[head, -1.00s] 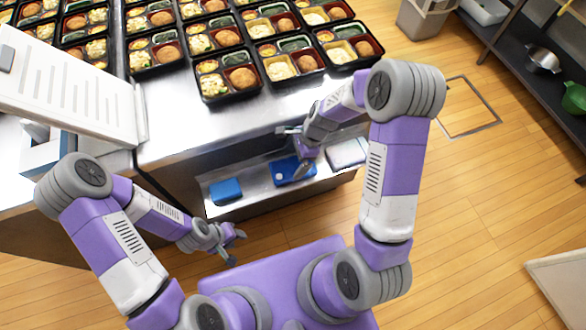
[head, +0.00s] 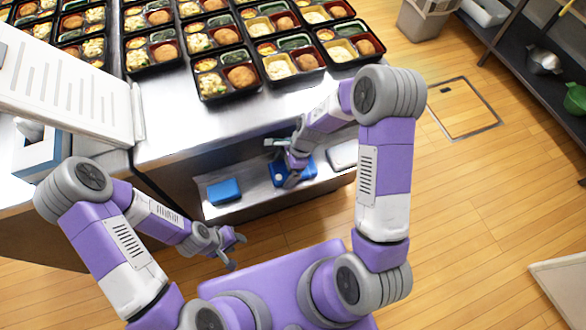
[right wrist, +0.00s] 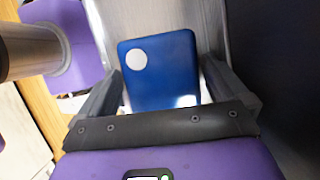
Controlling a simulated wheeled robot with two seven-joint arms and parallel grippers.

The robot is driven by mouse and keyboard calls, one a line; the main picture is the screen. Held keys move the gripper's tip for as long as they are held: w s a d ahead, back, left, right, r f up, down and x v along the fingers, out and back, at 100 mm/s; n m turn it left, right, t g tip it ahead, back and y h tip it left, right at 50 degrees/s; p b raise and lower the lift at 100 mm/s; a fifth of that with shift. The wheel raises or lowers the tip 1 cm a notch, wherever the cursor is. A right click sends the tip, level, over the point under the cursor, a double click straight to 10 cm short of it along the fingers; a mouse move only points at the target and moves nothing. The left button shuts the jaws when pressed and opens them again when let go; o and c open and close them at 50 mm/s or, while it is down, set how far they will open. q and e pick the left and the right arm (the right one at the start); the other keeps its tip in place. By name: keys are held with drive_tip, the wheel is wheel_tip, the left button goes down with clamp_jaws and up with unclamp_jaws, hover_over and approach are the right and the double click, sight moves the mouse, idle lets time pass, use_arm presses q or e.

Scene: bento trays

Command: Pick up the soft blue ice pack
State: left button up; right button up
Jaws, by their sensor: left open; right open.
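A blue pack with a round white spot (head: 306,171) lies on the low metal shelf, partly hidden by my right gripper (head: 284,163). In the right wrist view this flat blue pack (right wrist: 165,80) lies between the two open fingers (right wrist: 161,88), with no grip on it. A second, plain blue pack (head: 225,191) lies further left on the same shelf. I cannot tell from the look which of the two is soft. My left gripper (head: 231,247) is open and empty, in front of the shelf and apart from both packs.
The shelf (head: 258,192) sits under the metal counter (head: 165,115), whose edge overhangs it. A pale flat item (head: 343,154) lies at the shelf's right end. Several bento trays (head: 222,75) fill the counter top. Bare shelf shows between the blue packs.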

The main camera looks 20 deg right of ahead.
drive_tip(key=shift+f, duration=0.2)
idle(0.3)
drive_tip(key=c, duration=0.9)
